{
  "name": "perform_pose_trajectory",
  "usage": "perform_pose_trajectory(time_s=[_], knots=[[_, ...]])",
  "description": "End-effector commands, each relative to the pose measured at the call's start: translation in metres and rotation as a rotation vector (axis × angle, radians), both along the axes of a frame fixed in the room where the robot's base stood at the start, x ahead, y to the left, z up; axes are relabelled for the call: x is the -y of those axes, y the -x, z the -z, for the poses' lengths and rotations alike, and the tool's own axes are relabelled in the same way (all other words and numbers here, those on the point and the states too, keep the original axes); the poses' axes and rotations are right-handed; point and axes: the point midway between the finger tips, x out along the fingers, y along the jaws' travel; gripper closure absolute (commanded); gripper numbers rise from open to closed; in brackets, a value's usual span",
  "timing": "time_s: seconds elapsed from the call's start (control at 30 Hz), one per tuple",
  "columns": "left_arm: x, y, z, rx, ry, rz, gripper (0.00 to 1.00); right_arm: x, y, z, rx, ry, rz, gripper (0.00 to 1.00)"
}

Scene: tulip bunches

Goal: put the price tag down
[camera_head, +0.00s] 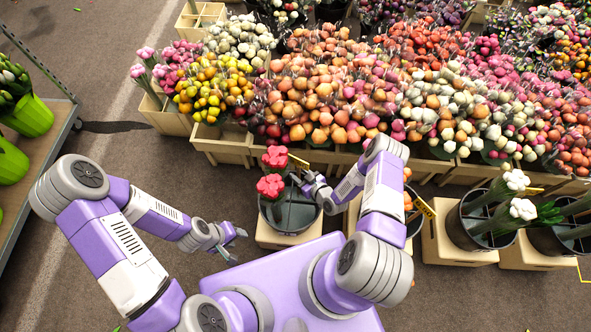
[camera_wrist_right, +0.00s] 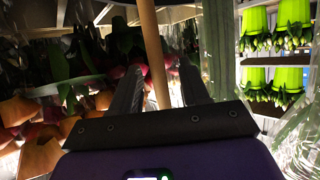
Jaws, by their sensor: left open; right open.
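A yellow-edged price tag (camera_head: 424,207) stands tilted by the bucket right of my right arm. Another tag (camera_head: 530,191) stands at the white flowers. My right gripper (camera_head: 297,178) is over the dark bucket (camera_head: 290,216) with red tulips (camera_head: 272,172). In the right wrist view, a wooden stick (camera_wrist_right: 153,50) passes between the open fingers of this gripper (camera_wrist_right: 158,90); what tops it is out of that view. I cannot tell whether the fingers touch it.
Packed flower bunches in wooden crates (camera_head: 222,143) fill the back. Dark buckets with white flowers (camera_head: 478,222) stand on wooden boxes at the right. A shelf cart (camera_head: 62,130) with green pots is at the left.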

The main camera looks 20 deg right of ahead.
Motion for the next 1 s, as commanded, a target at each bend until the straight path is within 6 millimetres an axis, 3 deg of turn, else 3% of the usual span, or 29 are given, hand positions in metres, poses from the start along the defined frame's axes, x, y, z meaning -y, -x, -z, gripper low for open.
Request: perform_pose_trajectory(time_s=[0.2, 0.4, 1.0], knots=[[0.000, 0.000, -0.020, 0.000, 0.000, 0.000, 0.55, 0.016, 0.044, -0.022, -0.003, 0.000, 0.002, 0.55], [0.000, 0.000, -0.027, 0.000, 0.000, 0.000, 0.55, 0.025, 0.070, -0.032, -0.001, 0.001, 0.000, 0.55], [0.000, 0.000, -0.028, 0.000, 0.000, 0.000, 0.55, 0.027, 0.079, -0.035, 0.000, 0.001, 0.000, 0.55]])
